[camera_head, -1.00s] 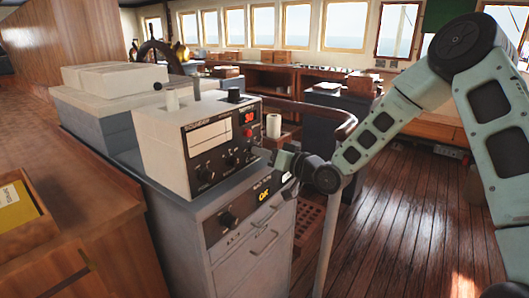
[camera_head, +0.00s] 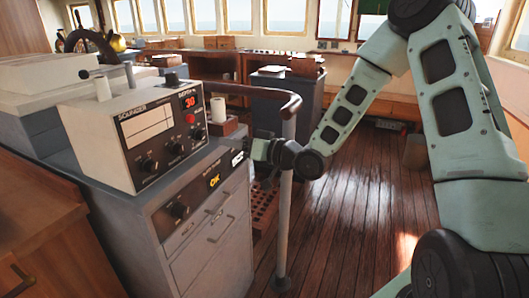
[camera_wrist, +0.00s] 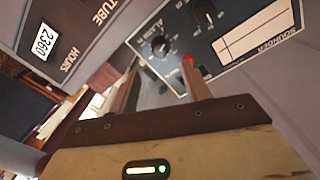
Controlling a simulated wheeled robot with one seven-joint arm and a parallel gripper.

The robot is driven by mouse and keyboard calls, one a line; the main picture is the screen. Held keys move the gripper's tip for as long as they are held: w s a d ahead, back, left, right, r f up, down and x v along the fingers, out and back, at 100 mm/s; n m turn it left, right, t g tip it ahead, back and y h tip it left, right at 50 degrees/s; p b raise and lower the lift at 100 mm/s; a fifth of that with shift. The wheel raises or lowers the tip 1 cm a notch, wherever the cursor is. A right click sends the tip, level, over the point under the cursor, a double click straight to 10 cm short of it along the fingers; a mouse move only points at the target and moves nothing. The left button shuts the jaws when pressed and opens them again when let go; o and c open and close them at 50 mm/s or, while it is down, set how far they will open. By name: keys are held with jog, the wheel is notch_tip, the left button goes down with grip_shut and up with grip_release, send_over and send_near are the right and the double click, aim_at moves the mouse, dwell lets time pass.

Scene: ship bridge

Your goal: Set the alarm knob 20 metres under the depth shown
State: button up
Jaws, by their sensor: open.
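The sounder (camera_head: 92,125) is a pale box with a black front panel, standing on a grey cabinet. Its red depth display (camera_head: 190,101) appears to read 30. The alarm knob (camera_head: 198,134) is black, below a red button (camera_head: 190,119). In the wrist view the knob (camera_wrist: 160,47) has a lettered "ALARM" label and scale; its exact setting is too small to read. My gripper (camera_head: 252,150) is open and empty, right of the sounder. In the wrist view the knob shows beyond and between its fingers (camera_wrist: 160,82), apart from them.
A handrail (camera_head: 250,90) with a pale post (camera_head: 285,205) stands close by my gripper. Wooden floor (camera_head: 350,230) is clear to the right.

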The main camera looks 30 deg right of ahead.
jog(key=v, duration=0.9)
jog(key=shift+s+b, duration=0.15)
jog(key=shift+b, duration=0.15)
jog(key=shift+d, duration=0.1)
jog(key=s+a+f+n+g+h+p, duration=0.1)
jog(key=s+a+f+n+g+h, duration=0.35)
jog(key=a+g, duration=0.5)
jog(key=s+a+r+n+g+h, duration=0.1)
jog(key=s+a+g+h, duration=0.1)
jog(key=s, duration=0.9)
jog(key=s+a+r+g+h, duration=0.2)
jog(key=s+a, duration=0.3)
jog(key=s, duration=0.6)
jog(key=shift+s+n+g+h+p, duration=0.35)
jog(key=shift+g+h+p, duration=0.1)
jog(key=shift+g, duration=0.2)
jog(key=shift+a+r, duration=0.1)
